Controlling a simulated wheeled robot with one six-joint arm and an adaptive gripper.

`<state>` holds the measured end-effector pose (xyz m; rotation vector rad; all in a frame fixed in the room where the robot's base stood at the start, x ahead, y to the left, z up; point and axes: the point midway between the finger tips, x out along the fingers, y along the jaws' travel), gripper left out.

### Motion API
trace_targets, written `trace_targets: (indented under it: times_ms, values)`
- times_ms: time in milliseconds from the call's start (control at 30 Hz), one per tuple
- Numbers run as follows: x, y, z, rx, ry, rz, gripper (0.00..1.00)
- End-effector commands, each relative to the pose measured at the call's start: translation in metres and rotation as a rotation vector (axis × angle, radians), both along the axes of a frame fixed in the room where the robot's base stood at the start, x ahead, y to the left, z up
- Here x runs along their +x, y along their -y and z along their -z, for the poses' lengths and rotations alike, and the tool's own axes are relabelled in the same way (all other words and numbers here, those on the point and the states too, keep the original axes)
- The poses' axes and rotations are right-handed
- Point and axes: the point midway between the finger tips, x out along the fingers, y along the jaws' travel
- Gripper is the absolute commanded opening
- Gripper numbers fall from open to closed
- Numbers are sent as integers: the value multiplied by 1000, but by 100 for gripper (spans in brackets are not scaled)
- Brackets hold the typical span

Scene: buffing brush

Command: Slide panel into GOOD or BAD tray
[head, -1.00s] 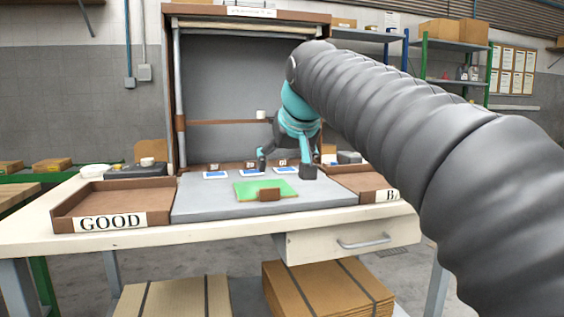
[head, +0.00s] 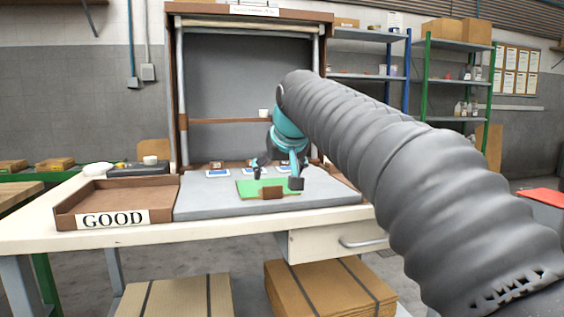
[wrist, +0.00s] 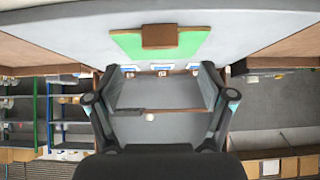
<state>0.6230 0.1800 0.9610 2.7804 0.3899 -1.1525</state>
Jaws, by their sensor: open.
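The green panel (head: 248,187) lies flat on the grey work surface (head: 210,207), with a brown block (head: 272,193) at its front edge. In the wrist view the panel (wrist: 126,43) and block (wrist: 160,36) show at the top, beyond the fingertips. My gripper (head: 277,179) is open and empty, just above or behind the panel; contact cannot be told. Its spread fingers show in the wrist view (wrist: 159,76). The brown GOOD tray (head: 157,195) is at the left and looks empty. The BAD tray is hidden behind my arm in the head view.
Small blue-and-white cards (head: 217,174) lie along the back of the work surface. A tall framed booth (head: 250,70) stands behind it. A black case (head: 140,168) sits behind the GOOD tray. Surface between that tray and the panel is clear.

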Motion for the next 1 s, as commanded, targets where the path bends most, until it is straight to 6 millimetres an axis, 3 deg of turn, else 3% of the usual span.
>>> trace_targets:
  times_ms: [400, 900, 1000]
  values:
    - [43, -12, 45, -1, -2, 0, 81]
    - [51, -14, 53, 0, 1, 0, 81]
    - [51, -14, 53, 0, 1, 0, 59]
